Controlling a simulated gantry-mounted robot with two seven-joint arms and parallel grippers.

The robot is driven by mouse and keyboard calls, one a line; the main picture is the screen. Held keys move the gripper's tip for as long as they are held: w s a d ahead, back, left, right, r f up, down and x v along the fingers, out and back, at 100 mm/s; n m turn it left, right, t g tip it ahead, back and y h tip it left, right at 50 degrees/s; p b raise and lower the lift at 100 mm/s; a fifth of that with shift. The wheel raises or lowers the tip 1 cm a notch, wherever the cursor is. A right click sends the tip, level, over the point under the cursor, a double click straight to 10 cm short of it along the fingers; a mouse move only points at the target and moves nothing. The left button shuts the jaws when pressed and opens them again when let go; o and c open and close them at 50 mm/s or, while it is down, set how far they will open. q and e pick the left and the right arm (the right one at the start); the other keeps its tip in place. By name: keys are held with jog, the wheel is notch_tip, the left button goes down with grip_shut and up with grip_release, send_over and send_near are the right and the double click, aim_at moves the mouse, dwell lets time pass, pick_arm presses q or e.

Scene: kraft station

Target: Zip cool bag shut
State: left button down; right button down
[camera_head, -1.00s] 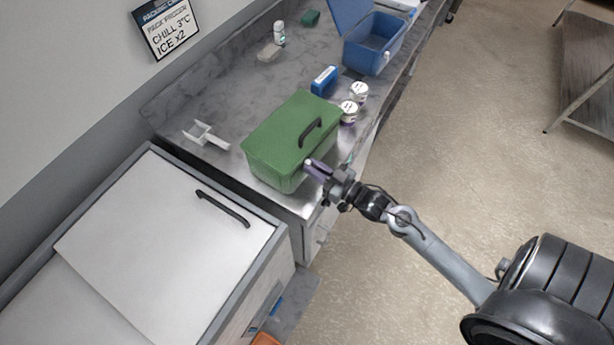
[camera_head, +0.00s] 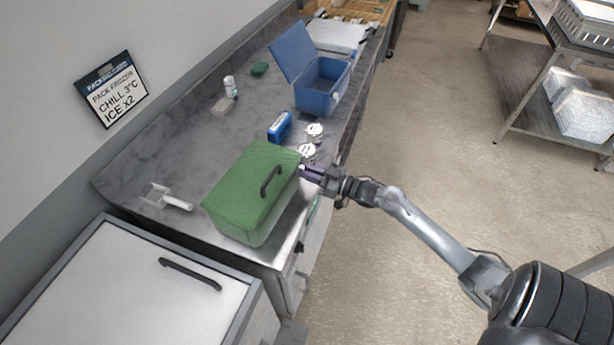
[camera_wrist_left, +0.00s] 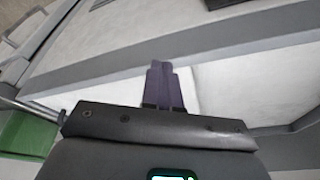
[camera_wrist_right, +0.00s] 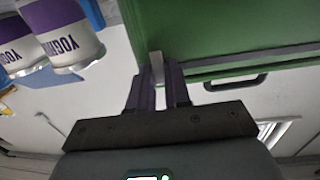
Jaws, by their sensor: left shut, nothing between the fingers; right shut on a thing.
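The green cool bag (camera_head: 235,205) stands on the counter with its lid down and a dark handle on top. My right gripper (camera_head: 306,171) is at the bag's right side, near its far corner. In the right wrist view my right gripper (camera_wrist_right: 158,85) is shut on a small pale grey tab (camera_wrist_right: 157,66), the zip pull, beside the green bag wall (camera_wrist_right: 225,30). How much of the zip seam is closed cannot be told. My left gripper (camera_wrist_left: 165,75) is shut and empty over pale surfaces in the left wrist view; it is outside the head view.
Two yoghurt pots (camera_head: 314,132) stand just beyond my right gripper. A blue pack (camera_head: 280,127) lies near them, and an open blue box (camera_head: 322,88) stands farther back. A white scoop-like item (camera_head: 167,198) lies left of the bag. A lidded white chest (camera_head: 130,290) adjoins the counter.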

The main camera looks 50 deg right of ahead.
jog(key=shift+d, duration=0.1)
jog(key=c, duration=1)
grip_release()
jog(key=shift+c, duration=0.2)
jog(key=v, duration=1)
jog(key=shift+s, duration=0.4)
jog(key=shift+f, duration=0.1)
